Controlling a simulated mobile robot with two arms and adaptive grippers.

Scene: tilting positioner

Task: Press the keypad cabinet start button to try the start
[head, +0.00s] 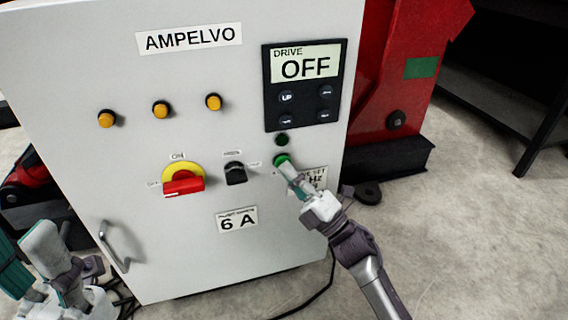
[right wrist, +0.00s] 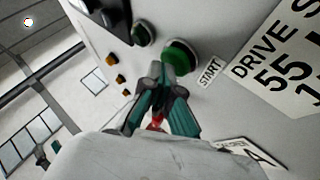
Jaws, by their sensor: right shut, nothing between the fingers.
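The keypad cabinet (head: 75,75) is a light grey box labelled AMPELVO. Its green start button (head: 281,159) sits below the drive panel, and in the right wrist view the green button (right wrist: 180,57) is beside a START label (right wrist: 209,72). My right gripper (head: 288,168) is shut and empty, its fingertips right at the button and partly covering it. In the right wrist view the fingertips (right wrist: 164,82) are just below the button; I cannot tell whether they touch. The drive display (head: 305,65) reads OFF. My left gripper (head: 45,262) is at the lower left, its opening unclear.
A small dark green button (head: 282,139) sits just above the start button. A red and yellow rotary switch (head: 183,181), a black selector (head: 236,173) and three amber lamps (head: 161,109) are left of it. A door handle (head: 114,246) protrudes lower left. A red machine (head: 405,70) stands behind right.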

